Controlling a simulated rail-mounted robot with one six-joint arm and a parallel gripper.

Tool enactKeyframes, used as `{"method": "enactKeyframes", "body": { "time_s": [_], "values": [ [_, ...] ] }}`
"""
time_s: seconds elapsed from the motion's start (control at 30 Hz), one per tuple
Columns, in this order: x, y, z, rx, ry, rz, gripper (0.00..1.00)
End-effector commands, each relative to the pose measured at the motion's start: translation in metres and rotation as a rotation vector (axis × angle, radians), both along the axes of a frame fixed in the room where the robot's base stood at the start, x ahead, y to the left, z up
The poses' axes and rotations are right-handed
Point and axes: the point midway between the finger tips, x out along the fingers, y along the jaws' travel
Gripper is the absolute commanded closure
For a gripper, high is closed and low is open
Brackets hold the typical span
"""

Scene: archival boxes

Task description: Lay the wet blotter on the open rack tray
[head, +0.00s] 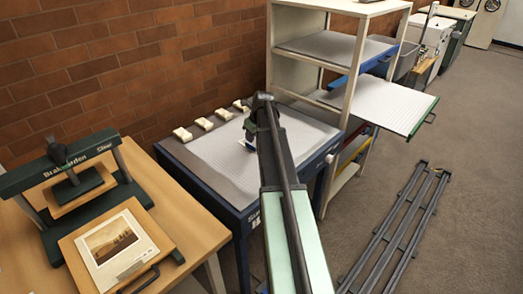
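The open rack tray (395,106) is slid out of the pale shelf rack, with a white gridded surface, a green edge and a handle at its outer end. It looks empty. My gripper (249,128) is over the blue-framed table, at the far end of my arm. My arm hides part of it, and its fingers are too small to read. A small white and blue patch (246,143) shows beside it; I cannot tell what it is or whether it is held. I cannot pick out the wet blotter for sure.
The blue-framed table (203,150) has a grey gridded top and several cream blocks (182,134) at its back edge. A green press (70,172) stands at left; a board (157,262) before it bears a print (112,244). Dark rails (400,225) lie on the floor.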

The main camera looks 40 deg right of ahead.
Motion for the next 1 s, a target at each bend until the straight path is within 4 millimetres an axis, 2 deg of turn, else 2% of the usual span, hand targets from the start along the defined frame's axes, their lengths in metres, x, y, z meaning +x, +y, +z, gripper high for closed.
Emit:
{"method": "enactKeyframes", "body": {
  "time_s": [0.03,0.17,0.23,0.4,0.47,0.7,0.93,1.0],
  "values": [
    [0.002,0.0,-0.013,0.0,0.0,0.0,0.66],
    [0.003,0.0,-0.011,0.0,0.0,0.001,0.66],
    [0.005,0.0,-0.018,0.0,0.0,0.001,0.66],
    [0.015,-0.001,-0.053,-0.001,0.0,0.002,0.66],
    [0.017,-0.001,-0.061,-0.001,0.0,0.002,0.66],
    [0.019,0.0,-0.058,-0.001,0.0,0.002,0.66],
    [0.019,0.0,-0.058,-0.001,0.0,0.002,1.0],
    [0.019,0.0,-0.058,-0.001,0.0,0.002,1.0]
  ]
}}
